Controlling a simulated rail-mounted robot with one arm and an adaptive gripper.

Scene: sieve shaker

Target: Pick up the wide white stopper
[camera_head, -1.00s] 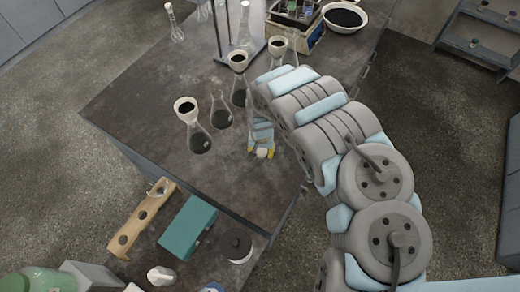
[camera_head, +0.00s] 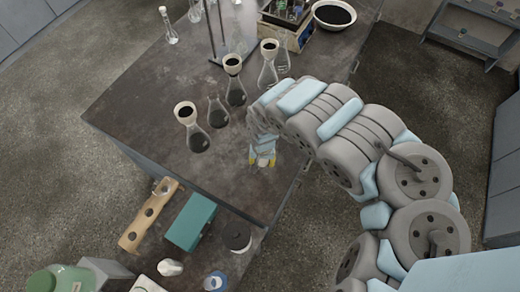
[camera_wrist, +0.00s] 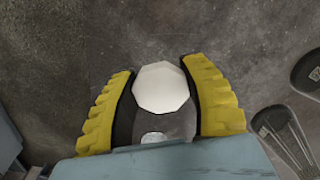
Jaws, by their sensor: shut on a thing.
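The wide white stopper (camera_wrist: 161,88) shows in the wrist view as a pale, many-sided round top between the two yellow-padded fingers of my gripper (camera_wrist: 163,100). The fingers are shut on it, one on each side. In the head view my gripper (camera_head: 262,161) is over the dark table near its right front edge, with a small pale bit of the stopper at the fingertips. The underside of the stopper is hidden, and I cannot tell whether it touches the table.
Several flasks with dark contents, such as one with a white funnel (camera_head: 198,140), stand left of and behind my gripper. A wooden rack (camera_head: 149,214), a teal box (camera_head: 191,222) and a dark round pot (camera_head: 237,237) are at the front. The table's middle left is clear.

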